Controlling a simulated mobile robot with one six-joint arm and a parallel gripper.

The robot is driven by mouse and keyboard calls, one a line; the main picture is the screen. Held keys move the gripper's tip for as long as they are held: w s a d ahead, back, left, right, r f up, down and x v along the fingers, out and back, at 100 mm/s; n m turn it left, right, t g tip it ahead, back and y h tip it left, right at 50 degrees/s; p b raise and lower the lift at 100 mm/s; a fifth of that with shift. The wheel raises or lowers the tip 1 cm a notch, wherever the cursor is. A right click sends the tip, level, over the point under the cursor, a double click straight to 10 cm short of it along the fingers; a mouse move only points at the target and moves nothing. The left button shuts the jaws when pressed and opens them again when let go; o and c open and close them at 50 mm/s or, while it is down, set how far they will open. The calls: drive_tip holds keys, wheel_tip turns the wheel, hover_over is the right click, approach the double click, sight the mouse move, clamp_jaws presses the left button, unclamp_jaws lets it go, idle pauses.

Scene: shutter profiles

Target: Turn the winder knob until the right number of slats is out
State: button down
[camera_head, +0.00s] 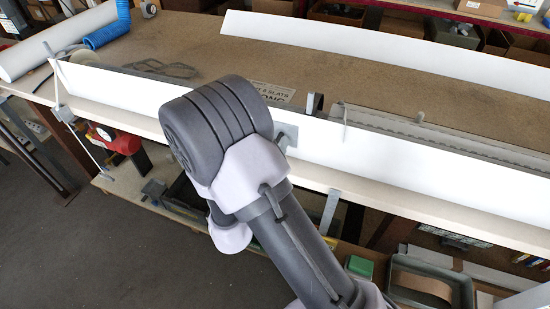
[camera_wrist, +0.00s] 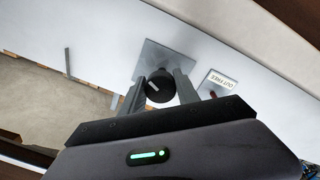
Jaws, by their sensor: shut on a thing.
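The winder knob (camera_wrist: 159,87) is a round black knob with a light pointer line, seen in the wrist view on a grey square plate (camera_wrist: 160,58). My gripper (camera_wrist: 160,88) is shut on the knob, one finger on each side. A white slat panel (camera_head: 400,160) runs along the front of the bench. A sign with dark print (camera_head: 272,91) lies behind it, partly hidden by my arm; it seems to mention slats, but I cannot read the number.
The bench top (camera_head: 330,75) is mostly clear. A long white strip (camera_head: 390,50) lies at its back. A blue coiled hose (camera_head: 108,32) is at the far left, and a red and black tool (camera_head: 120,142) hangs below the bench edge.

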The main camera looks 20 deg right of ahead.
drive_tip(key=shift+f+m+b, duration=0.35)
drive_tip(key=shift+m+b, duration=0.55)
drive_tip(key=shift+m, duration=0.1)
drive_tip(key=m+b, duration=0.1)
drive_tip(key=m, duration=0.1)
drive_tip(key=shift+r+m, duration=0.15)
drive_tip(key=shift+m, duration=0.25)
drive_tip(key=m, duration=0.6)
drive_tip(key=shift+r+g, duration=0.15)
drive_tip(key=shift+g, duration=0.15)
drive_tip(key=shift+m, duration=0.3)
drive_tip(key=shift+w, duration=0.1)
drive_tip(key=c, duration=0.9)
unclamp_jaws()
drive_tip(key=shift+a, duration=0.1)
